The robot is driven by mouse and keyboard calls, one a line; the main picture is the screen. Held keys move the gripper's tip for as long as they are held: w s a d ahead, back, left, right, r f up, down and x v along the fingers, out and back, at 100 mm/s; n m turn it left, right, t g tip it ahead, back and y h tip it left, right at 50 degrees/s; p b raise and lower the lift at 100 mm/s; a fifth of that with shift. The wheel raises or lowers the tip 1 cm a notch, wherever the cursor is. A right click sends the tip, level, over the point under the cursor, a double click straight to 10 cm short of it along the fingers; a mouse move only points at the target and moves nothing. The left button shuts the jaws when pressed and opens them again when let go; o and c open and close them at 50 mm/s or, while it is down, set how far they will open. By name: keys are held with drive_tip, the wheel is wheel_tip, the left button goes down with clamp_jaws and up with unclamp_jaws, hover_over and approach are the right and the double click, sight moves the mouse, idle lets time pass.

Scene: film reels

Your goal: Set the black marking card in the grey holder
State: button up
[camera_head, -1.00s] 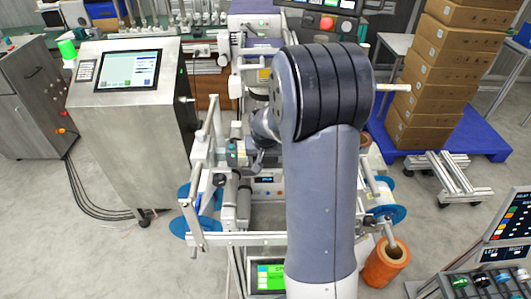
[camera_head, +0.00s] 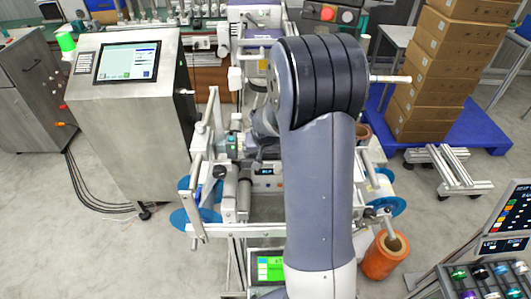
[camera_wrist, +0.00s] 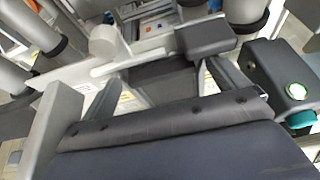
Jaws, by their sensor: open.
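My gripper (camera_head: 250,163) is low over the middle of the machine frame, left of my large arm link, and small in the head view. In the wrist view, its two prongs (camera_wrist: 165,88) stand apart, with a dark grey surface between them. I cannot tell whether that surface belongs to my gripper or lies beyond it. I cannot make out the black marking card or the grey holder for certain in either view. My arm hides much of the machine's middle and right side.
A steel cabinet with a screen (camera_head: 127,62) stands left. Stacked cartons (camera_head: 440,70) are on a blue pallet at right. An orange roll (camera_head: 385,256) stands front right.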

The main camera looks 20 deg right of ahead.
drive_tip(key=shift+r, duration=0.1)
drive_tip(key=shift+r, duration=0.15)
drive_tip(key=v, duration=1.1)
drive_tip(key=shift+s+r, duration=0.25)
drive_tip(key=shift+r, duration=0.1)
